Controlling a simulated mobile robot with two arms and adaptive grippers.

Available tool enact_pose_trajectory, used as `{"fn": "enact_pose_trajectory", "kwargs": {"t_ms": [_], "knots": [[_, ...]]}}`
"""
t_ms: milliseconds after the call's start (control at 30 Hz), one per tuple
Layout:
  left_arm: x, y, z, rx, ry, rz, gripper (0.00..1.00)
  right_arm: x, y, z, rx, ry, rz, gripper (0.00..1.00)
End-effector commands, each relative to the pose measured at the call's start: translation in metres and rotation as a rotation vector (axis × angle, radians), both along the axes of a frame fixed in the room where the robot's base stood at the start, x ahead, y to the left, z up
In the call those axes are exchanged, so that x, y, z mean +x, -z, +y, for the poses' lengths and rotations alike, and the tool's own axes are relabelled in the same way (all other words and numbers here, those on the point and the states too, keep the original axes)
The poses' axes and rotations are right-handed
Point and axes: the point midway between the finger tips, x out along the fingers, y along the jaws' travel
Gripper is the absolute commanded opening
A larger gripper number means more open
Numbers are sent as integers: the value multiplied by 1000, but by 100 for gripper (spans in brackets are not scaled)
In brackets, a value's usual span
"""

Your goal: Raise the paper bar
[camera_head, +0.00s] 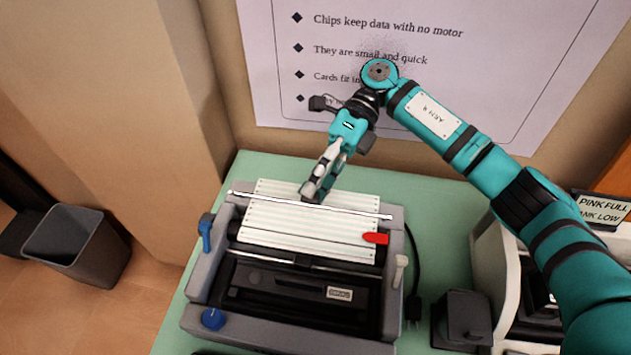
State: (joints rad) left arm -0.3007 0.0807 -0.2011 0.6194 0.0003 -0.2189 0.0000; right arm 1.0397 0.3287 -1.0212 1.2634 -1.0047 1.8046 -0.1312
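A grey and black printer-like machine (196,288) stands on the green tabletop. The paper bar (262,199) looks like a thin pale rod running across the machine's back, with white slatted panels behind and in front of it. My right gripper (312,194) reaches down from above, with its fingertips at the middle of the bar and partly covering it. I cannot tell whether the fingertips touch the bar or how far apart they are. My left gripper is out of view.
The machine has a blue lever (206,233), red tab (376,238), pale lever (400,270) and blue knob (213,318). A black adapter (462,318) and a pale device (497,265) stand at right. A wall poster (480,60) hangs behind. A bin (78,245) stands left.

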Motion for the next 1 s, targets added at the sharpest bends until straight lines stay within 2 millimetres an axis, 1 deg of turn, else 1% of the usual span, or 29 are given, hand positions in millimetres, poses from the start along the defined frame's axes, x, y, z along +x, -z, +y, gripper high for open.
{"fn": "enact_pose_trajectory", "kwargs": {"t_ms": [167, 267, 333, 367, 400, 500, 600, 700, 1000], "knots": [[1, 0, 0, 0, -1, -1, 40, 0, -22, 0, 3, -1, -4, 31], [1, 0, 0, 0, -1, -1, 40, 1, -43, 0, 5, 0, -5, 31], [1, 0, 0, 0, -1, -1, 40, 1, -59, 0, 7, -1, -6, 38], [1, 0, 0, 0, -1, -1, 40, 1, -65, 0, 9, 0, -7, 31], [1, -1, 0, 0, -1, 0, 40, 1, -73, 0, 7, 0, -7, 31], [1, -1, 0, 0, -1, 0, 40, 1, -86, 0, 5, 0, -3, 31], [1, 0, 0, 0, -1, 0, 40, 1, -95, 0, 3, -1, -3, 31], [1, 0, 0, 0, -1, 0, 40, 0, -99, -1, 1, 0, -1, 31], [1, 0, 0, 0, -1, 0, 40, 0, -99, -1, 0, 0, 0, 31]]}}
